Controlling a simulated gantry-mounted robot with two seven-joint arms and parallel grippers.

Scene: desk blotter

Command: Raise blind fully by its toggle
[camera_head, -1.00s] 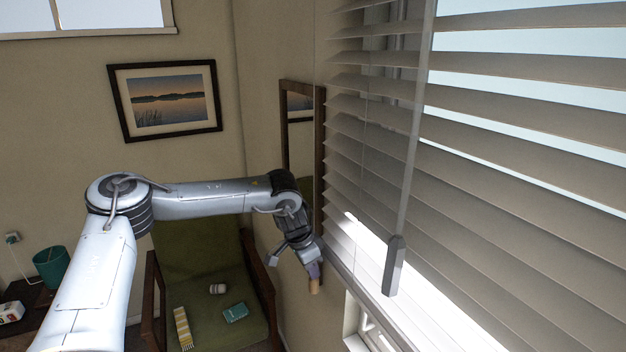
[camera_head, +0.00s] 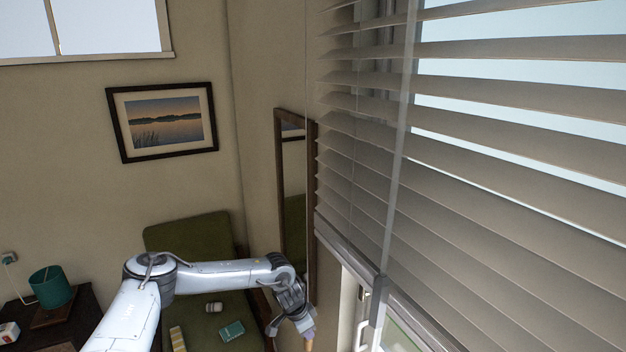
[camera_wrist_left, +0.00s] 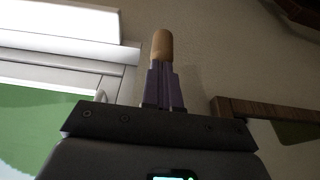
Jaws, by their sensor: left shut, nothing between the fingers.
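The blind (camera_head: 480,150) hangs over the window at the right of the head view, its slats tilted and its lower edge above part of the glass. A thin cord runs down in front of the wall beside it to a small wooden toggle (camera_head: 309,345) at the bottom of the head view. My left gripper (camera_head: 306,328) is low beside the window, its fingers shut. In the left wrist view the toggle (camera_wrist_left: 162,45) sticks out just past the purple fingertips (camera_wrist_left: 162,75), in line with them; the cord is hidden there. My right gripper is not in view.
A clear wand with a grey end (camera_head: 378,300) hangs before the blind. A dark-framed mirror (camera_head: 280,195) stands by the wall behind my left gripper. A green chair (camera_head: 190,232) and a side table with a teal lamp (camera_head: 50,287) are below at the left.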

